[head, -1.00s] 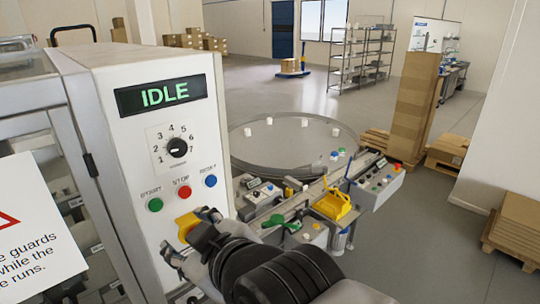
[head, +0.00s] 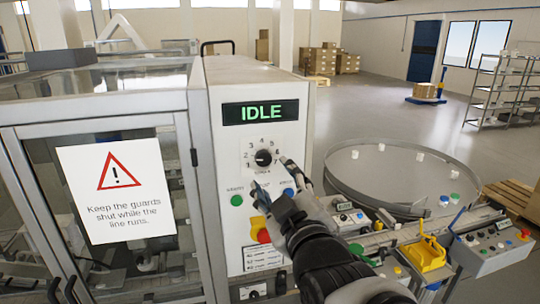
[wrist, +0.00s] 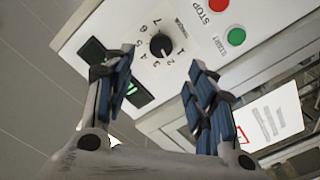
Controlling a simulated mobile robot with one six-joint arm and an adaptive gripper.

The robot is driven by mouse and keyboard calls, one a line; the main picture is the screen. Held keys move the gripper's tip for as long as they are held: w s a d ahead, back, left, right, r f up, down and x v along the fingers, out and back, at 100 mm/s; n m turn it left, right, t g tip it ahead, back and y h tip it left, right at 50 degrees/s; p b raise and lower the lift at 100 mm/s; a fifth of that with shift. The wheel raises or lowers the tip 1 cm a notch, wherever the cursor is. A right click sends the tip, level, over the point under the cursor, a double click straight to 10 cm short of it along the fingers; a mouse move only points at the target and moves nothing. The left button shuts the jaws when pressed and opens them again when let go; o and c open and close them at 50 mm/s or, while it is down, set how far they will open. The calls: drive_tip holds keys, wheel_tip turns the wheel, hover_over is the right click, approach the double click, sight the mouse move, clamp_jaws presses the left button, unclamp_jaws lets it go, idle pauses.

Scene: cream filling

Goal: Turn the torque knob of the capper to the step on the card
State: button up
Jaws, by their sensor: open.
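The black knob (head: 263,158) sits on a white numbered dial plate on the cabinet (head: 215,120) front, under a green IDLE display (head: 260,111). It also shows in the wrist view (wrist: 160,46), where the numbers appear turned over. The knob's pointer is too small to read surely, and so is the plate's label. My gripper (head: 273,180) is open and empty, just below the dial in the head view. In the wrist view its blue-padded fingers (wrist: 160,68) are spread, with the knob visible between and beyond them. A white card with rows (head: 264,258) is low on the cabinet; its text is unreadable.
A yellow-and-red switch (head: 261,230) is below. A glass guard with a warning sign (head: 115,190) is left, a round table (head: 400,170) right.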

sight(264, 160)
drive_tip(key=p+x, duration=0.1)
drive_tip(key=x, duration=0.8)
drive_tip(key=shift+w+f, duration=0.15)
drive_tip(key=shift+w, duration=0.2)
drive_tip(key=c, duration=1.1)
drive_tip(key=shift+o, duration=0.2)
